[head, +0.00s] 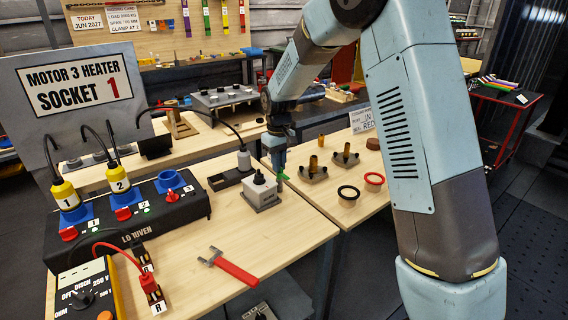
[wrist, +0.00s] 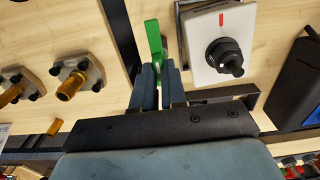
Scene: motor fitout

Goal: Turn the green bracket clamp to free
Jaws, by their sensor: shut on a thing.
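The green bracket clamp (head: 282,178) is a small green lever at the right side of the grey box (head: 262,194) on the wooden bench. In the wrist view the green clamp (wrist: 154,38) stands out between the fingertips of my gripper (wrist: 158,75). My gripper (head: 279,170) points down and is shut on the lever; the fingers hide its lower part. In the wrist view the box (wrist: 204,62) has a black knob (wrist: 225,57) and a red mark, with a dark metal bracket (wrist: 225,94) along its near edge. The lever's pivot is not clear.
A black plug unit (head: 243,162) stands behind the box. Flanged brass fittings (head: 345,157) and two ring parts (head: 348,192) lie to the right. A black socket panel (head: 125,232) is at the left. A red-handled wrench (head: 235,270) lies in front, with bare wood around it.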

